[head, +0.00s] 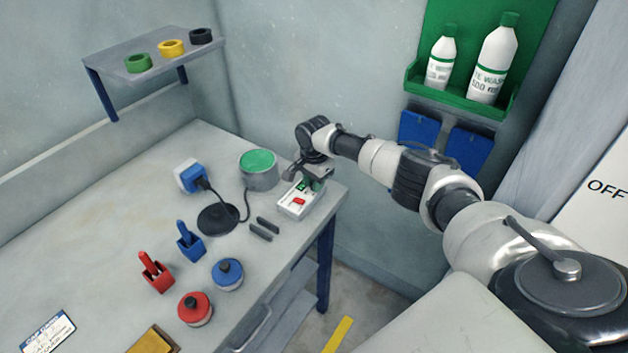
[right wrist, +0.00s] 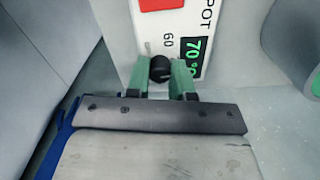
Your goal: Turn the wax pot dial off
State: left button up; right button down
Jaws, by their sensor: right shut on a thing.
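The wax pot (head: 259,177) is a grey cylinder with green wax on top, at the back right of the bench in the head view. Its white control box (head: 292,208) stands just in front, with a red switch (head: 299,202) and a green display. In the head view this gripper (head: 310,182) hides the dial. My left gripper is out of view.
A blue and white plug (head: 190,177) with a black cable and round dark pad (head: 217,219) lies left of the pot. Two dark bars (head: 262,229) lie in front of the box. Red and blue jars stand nearer. The bench's right edge is close to the box.

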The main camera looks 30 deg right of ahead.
jog(key=n+p, duration=0.1)
jog(key=n, duration=0.7)
jog(key=shift+n, duration=0.3)
jog(key=n, duration=0.4)
jog(key=shift+n, duration=0.3)
jog(key=n, duration=1.3)
jog(key=shift+n+b, duration=0.3)
jog(key=shift+b, duration=0.05)
jog(key=n, duration=0.4)
jog(key=shift+b, duration=0.3)
jog(key=shift+n+b, duration=0.3)
jog(key=shift+n, duration=1.6)
